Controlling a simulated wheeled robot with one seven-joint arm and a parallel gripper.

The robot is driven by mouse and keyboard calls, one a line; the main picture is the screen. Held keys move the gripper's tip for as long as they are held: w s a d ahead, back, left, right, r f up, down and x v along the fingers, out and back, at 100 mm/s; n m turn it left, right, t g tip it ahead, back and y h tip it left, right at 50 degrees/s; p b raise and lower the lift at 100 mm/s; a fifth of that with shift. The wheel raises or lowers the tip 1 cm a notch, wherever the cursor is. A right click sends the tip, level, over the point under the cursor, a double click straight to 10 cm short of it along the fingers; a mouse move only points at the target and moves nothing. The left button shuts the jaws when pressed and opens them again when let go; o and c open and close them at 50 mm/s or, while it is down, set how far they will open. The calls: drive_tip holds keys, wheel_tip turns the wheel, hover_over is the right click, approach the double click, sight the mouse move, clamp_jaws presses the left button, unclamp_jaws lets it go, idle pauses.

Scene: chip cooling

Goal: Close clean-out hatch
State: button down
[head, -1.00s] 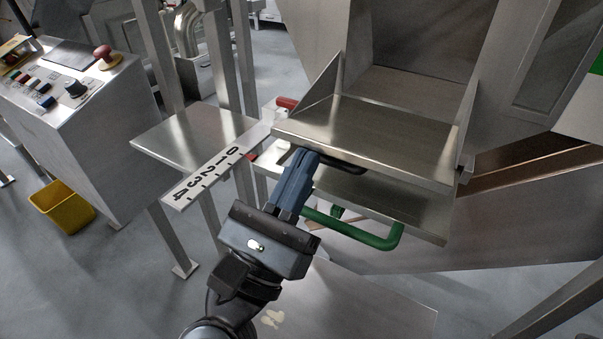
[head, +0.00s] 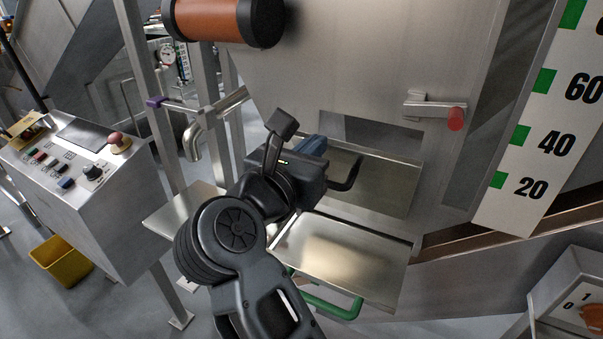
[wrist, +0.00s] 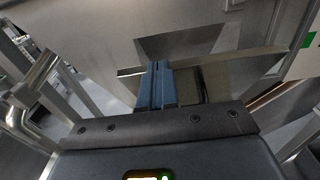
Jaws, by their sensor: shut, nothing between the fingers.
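The clean-out hatch (head: 385,190) is a bare metal flap on the front of the hopper, hinged low and swung up to a steep tilt. A dark gap of the opening (head: 372,131) shows above its top edge. A black handle (head: 347,178) stands out from its outer face. My gripper (head: 312,146) has blue fingers, shut and empty, in front of the hatch's left part; whether they touch it is unclear. In the wrist view the fingers (wrist: 157,85) overlap the hatch face (wrist: 218,82), with the opening (wrist: 185,44) above.
A latch with a red knob (head: 455,119) sits on the hopper wall right of the opening. Below the hatch is a metal tray (head: 345,255) with a green handle (head: 330,308). A control box (head: 85,185) stands left, a level scale (head: 530,130) right.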

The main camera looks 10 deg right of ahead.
drive_tip(key=w+d+r, duration=0.1)
drive_tip(key=w, duration=0.1)
drive_tip(key=w+d+r, duration=0.1)
drive_tip(key=w, duration=0.1)
drive_tip(key=w+d+r+p, duration=0.1)
drive_tip(key=w+d, duration=0.1)
drive_tip(key=shift+x, duration=0.75)
drive_tip(key=shift+r, duration=0.2)
drive_tip(key=shift+r+p, duration=0.1)
drive_tip(key=shift+p, duration=0.2)
